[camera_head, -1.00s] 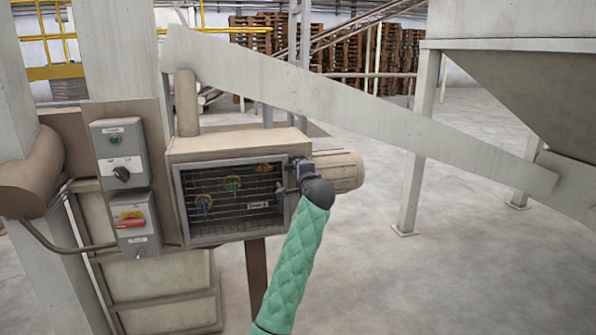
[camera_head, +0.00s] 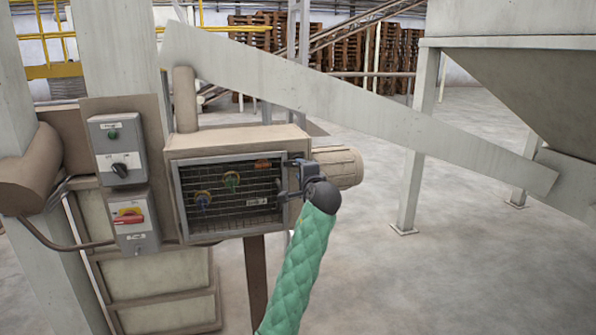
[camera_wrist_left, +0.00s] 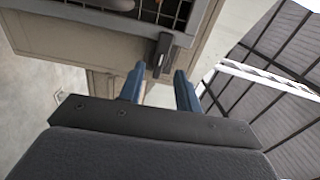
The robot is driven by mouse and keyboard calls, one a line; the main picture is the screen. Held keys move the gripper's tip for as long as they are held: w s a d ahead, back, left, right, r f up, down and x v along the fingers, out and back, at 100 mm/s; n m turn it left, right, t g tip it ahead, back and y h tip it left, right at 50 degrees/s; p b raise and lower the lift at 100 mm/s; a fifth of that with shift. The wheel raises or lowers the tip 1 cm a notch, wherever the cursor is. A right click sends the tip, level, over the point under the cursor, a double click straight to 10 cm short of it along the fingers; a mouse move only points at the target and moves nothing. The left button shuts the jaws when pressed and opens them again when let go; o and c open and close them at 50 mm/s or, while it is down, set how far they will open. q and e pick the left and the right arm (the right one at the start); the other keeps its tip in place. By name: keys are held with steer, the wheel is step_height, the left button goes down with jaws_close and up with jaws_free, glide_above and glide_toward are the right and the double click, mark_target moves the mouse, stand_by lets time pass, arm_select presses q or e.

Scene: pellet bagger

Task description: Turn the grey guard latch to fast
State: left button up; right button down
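The grey guard latch (camera_wrist_left: 162,52) is a small dark bar on the frame edge of the mesh guard, near its lower corner in the left wrist view. In the head view my gripper hides most of the latch area. The mesh guard (camera_head: 232,198) is shut over the front of a beige box. My left gripper (camera_wrist_left: 159,84) is open, its two blue fingers apart, with the latch's lower end just ahead of the gap between them. It also shows in the head view (camera_head: 288,195) at the guard's right edge. I cannot tell whether a finger touches the latch. My right gripper is not in view.
Left of the guard are a grey box with a black selector knob (camera_head: 120,169) and one with a red switch (camera_head: 128,217). A beige cylinder (camera_head: 338,168) sticks out right behind my gripper. A sloping chute (camera_head: 350,105) passes above.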

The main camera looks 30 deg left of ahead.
arm_select(q)
steer(key=shift+v, duration=1.65)
